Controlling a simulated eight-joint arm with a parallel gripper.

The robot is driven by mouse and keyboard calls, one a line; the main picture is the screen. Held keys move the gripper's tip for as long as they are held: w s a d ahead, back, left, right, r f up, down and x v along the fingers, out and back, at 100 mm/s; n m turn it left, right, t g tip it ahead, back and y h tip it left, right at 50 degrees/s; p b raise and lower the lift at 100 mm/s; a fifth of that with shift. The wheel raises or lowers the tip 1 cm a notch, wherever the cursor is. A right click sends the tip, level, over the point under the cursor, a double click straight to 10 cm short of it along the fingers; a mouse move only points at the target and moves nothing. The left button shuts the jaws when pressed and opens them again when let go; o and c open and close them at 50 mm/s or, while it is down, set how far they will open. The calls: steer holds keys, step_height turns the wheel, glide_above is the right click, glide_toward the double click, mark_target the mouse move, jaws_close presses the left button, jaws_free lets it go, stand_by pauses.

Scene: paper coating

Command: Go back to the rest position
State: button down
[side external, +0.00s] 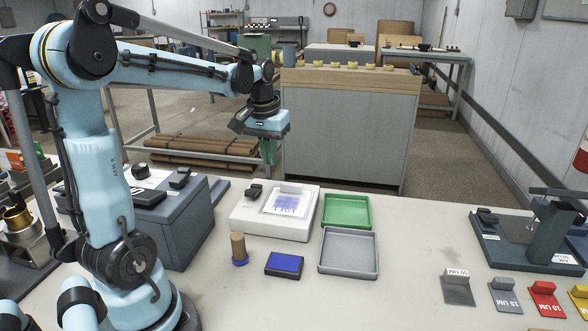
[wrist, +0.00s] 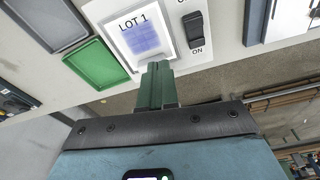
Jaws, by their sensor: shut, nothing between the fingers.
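My gripper (side external: 269,158) hangs at the end of my outstretched arm, above and behind the far edge of the table. Its green fingers point down and are shut, with nothing between them. In the wrist view the fingers (wrist: 157,78) show together, in front of the white device's edge. The white device (side external: 242,218) sits on the table, with a sheet marked LOT 1 (side external: 285,203) on top bearing a blue patch. The sheet also shows in the wrist view (wrist: 143,38).
A green tray (side external: 346,197) and a grey tray (side external: 348,233) lie right of the device. A wooden-handled stamp (side external: 238,246) and blue ink pad (side external: 285,263) are in front. A grey box (side external: 182,223) stands left. Coloured blocks (side external: 543,290) and a dark press (side external: 545,225) are far right. The table's middle right is clear.

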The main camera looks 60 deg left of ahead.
steer(key=s+d+f+m+t, duration=0.1)
steer(key=s+d+m+t, duration=0.1)
steer(key=d, duration=0.8)
steer(key=s+d+m+t, duration=0.3)
steer(key=d+m, duration=0.2)
steer(key=d, duration=0.4)
steer(key=shift+d+f+t+h, duration=0.35)
steer(key=shift+t+h, duration=0.05)
steer(key=c, duration=1.8)
jaws_free()
